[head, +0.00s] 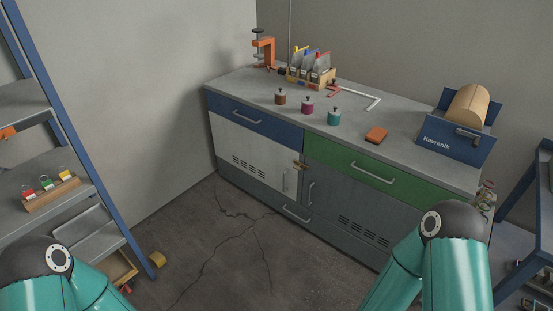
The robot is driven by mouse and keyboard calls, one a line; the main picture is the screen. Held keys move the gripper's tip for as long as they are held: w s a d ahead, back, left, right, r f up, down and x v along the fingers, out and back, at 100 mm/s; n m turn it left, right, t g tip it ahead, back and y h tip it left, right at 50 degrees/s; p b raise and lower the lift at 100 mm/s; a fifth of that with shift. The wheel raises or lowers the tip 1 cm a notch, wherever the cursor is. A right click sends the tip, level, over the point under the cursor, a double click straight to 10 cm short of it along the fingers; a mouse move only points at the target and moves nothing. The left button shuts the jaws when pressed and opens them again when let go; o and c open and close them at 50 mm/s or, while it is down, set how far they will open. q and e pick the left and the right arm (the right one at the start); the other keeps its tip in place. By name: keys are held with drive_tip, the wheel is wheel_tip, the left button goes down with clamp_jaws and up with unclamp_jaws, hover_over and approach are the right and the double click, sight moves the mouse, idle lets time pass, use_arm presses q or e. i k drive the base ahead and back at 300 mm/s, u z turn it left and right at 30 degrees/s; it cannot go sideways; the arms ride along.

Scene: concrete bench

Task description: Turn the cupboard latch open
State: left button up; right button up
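The cupboard (235,150) is the lower part of a bench unit against the wall. It has a pale left door with vents and a grey right door (345,205), each with an upright handle near the seam. A small brass-coloured latch (300,166) sits at the top of the seam between the two doors. It is too small to tell which way it is turned. Both doors look closed. Only teal links of my arms show at the bottom left and bottom right; neither gripper is in view.
A blue drawer (254,121) and a green drawer (368,172) are above the doors. The benchtop holds an orange clamp (263,50), coloured knobbed weights and a blue Kavranik box (452,140). Shelves stand at both sides.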

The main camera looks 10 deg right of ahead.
sight(297, 168)
drive_tip(key=z, duration=0.05)
drive_tip(key=i, duration=0.8)
drive_tip(key=z, duration=0.75)
drive_tip(key=i, duration=0.65)
drive_tip(key=z, duration=0.5)
drive_tip(key=k, duration=0.9)
drive_tip(key=z, duration=0.2)
drive_tip(key=i, duration=0.9)
drive_tip(key=u, duration=0.15)
